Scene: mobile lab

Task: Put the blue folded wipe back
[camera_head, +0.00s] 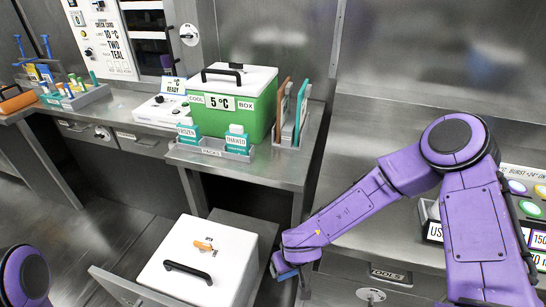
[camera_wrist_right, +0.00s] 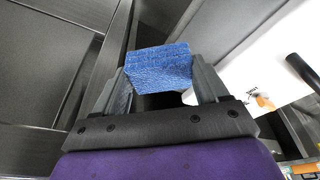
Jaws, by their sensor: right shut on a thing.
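My right gripper (camera_wrist_right: 158,85) is shut on the blue folded wipe (camera_wrist_right: 158,68), which sits between its two fingers in the right wrist view. In the head view my right arm reaches down and to the left, and the right gripper (camera_head: 283,270) is just right of a white lidded box (camera_head: 205,248), below worktop height. The wipe is hard to make out there. My left gripper is not in view; only a purple joint of mine shows at the lower left.
A green cool box (camera_head: 240,112) and teal packs (camera_head: 237,140) stand on the worktop (camera_head: 255,168) above. A drawer labelled TOOLS (camera_head: 390,275) is right of the gripper.

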